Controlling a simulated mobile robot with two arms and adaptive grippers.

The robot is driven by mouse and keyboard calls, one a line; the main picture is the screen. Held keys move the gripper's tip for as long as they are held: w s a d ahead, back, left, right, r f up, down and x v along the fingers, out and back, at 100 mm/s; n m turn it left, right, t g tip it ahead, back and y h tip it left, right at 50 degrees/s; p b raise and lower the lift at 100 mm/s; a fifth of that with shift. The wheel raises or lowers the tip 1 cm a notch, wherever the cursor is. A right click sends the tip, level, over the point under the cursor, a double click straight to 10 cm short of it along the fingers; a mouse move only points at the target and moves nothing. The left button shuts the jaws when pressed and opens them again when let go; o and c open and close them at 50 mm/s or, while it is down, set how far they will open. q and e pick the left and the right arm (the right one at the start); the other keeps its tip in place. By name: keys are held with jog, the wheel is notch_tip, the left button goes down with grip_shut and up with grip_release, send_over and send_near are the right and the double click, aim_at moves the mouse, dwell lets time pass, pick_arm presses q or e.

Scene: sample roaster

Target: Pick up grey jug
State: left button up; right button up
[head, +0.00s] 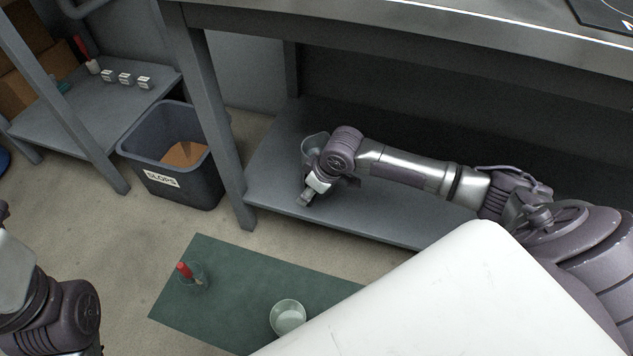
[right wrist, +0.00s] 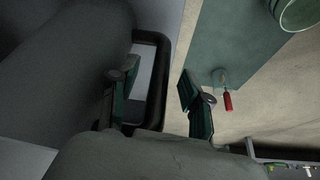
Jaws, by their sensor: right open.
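The grey jug (head: 313,144) stands on the low shelf under the bench in the head view, partly hidden behind my right gripper (head: 313,188). In the right wrist view, a large grey rounded body at the left looks like the jug (right wrist: 75,60), very close. A dark loop that looks like its handle (right wrist: 163,75) lies between the spread fingers of my right gripper (right wrist: 158,78). The fingers are open, and I cannot tell whether either touches the handle. My left gripper is out of view; only part of the left arm shows.
A SLOPS bin (head: 196,189) stands left of the bench leg (head: 222,130). A green mat (head: 228,265) on the floor holds a clear vessel with a red-handled tool (head: 188,272) and a pale cup (head: 288,317). A side shelf (head: 95,115) is at the left.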

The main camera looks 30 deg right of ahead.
jog(key=shift+w+a+f, duration=0.15)
jog(key=shift+w+f, duration=0.1)
jog(key=shift+f, duration=0.4)
grip_shut()
jog(key=shift+w+r, duration=0.15)
jog(key=shift+r, duration=0.05)
